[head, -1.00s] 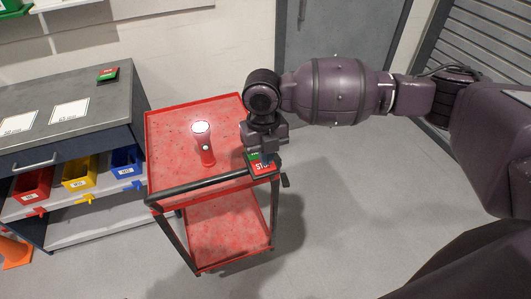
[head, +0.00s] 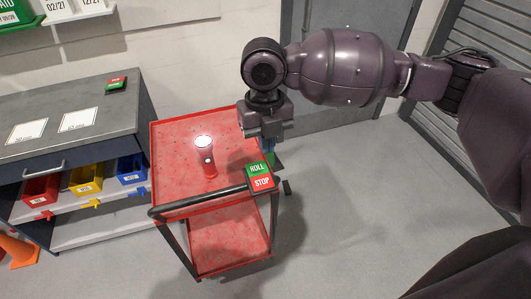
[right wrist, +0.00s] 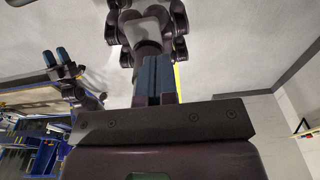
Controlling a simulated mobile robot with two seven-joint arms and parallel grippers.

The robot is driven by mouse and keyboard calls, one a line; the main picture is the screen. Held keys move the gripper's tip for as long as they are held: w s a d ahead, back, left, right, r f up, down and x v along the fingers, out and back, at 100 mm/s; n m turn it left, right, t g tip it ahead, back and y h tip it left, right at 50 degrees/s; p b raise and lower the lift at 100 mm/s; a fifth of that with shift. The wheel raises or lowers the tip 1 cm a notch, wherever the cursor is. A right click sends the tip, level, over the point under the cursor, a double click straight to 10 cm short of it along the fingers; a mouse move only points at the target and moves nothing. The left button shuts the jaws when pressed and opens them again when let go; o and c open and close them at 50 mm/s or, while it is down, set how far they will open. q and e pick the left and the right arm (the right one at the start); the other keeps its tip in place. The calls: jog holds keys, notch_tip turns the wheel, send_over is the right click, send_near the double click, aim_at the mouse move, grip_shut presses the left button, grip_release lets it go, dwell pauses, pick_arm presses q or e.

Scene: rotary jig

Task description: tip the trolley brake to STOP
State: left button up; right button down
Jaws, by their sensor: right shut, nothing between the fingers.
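The trolley brake (head: 260,177) is a rocker at the right end of the red trolley's (head: 185,204) dark push handle. Its green ROLL half is on the far side and its red STOP half on the near side; I cannot tell which half sits lower. My right gripper (head: 269,153) points down just beyond the ROLL end, apart from the STOP half. Its blue fingers are together and empty, as the right wrist view (right wrist: 155,80) shows. What seems to be my left gripper (right wrist: 62,57) shows small at the left of that view, its jaw gap unclear.
A red flashlight (head: 208,160) stands on the trolley's top tray. A grey bench (head: 60,105) with red, yellow and blue bins is at the left, and a small red-green block (head: 116,84) lies on it. Open floor (head: 340,210) is right of the trolley.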

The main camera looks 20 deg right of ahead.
jog(key=shift+s+r, duration=0.1)
jog(key=shift+r, duration=0.75)
